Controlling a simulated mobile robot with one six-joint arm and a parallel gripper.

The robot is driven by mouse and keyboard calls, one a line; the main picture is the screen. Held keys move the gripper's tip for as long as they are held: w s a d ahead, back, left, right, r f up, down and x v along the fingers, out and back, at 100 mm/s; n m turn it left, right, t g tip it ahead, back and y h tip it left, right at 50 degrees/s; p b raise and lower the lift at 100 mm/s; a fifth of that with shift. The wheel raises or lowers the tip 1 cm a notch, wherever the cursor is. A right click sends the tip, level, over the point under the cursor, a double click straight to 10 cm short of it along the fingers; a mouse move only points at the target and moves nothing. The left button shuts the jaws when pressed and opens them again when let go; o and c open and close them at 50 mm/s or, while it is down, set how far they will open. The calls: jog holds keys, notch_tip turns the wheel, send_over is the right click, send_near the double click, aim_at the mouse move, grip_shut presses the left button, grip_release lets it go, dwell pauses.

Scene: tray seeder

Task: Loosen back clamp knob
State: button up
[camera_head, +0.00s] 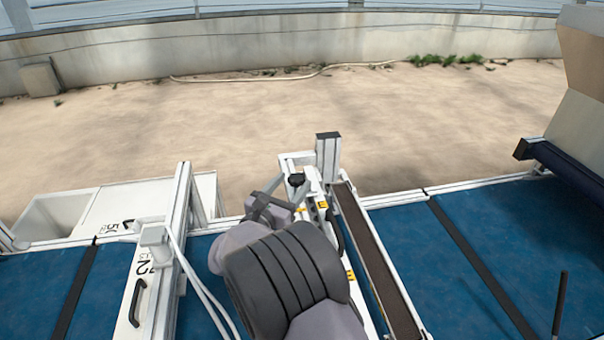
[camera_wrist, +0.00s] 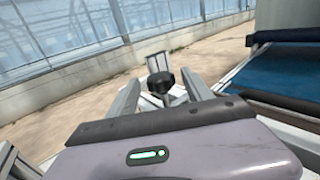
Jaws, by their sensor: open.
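The back clamp knob (camera_head: 296,180) is a small black knob on the white clamp frame at the far side of the blue belt. In the wrist view the black knob (camera_wrist: 161,82) shows between the two grey fingers of my gripper (camera_wrist: 162,92). In the head view my gripper (camera_head: 277,198) is beside the knob, its fingers spread around or just short of it. The fingers look apart, with no clear contact on the knob. My arm hides the near part of the clamp frame in the head view.
A white upright post with a dark cap (camera_head: 328,158) stands right of the knob. A long brown strip rail (camera_head: 375,255) runs toward the front. Blue belt (camera_head: 470,240) lies either side. A white frame post (camera_head: 178,235) with cables stands left. A dark rod (camera_head: 559,305) rises front right.

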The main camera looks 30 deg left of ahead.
aim_at(300, 174)
jog(key=w, duration=0.6)
jog(key=shift+c, duration=0.5)
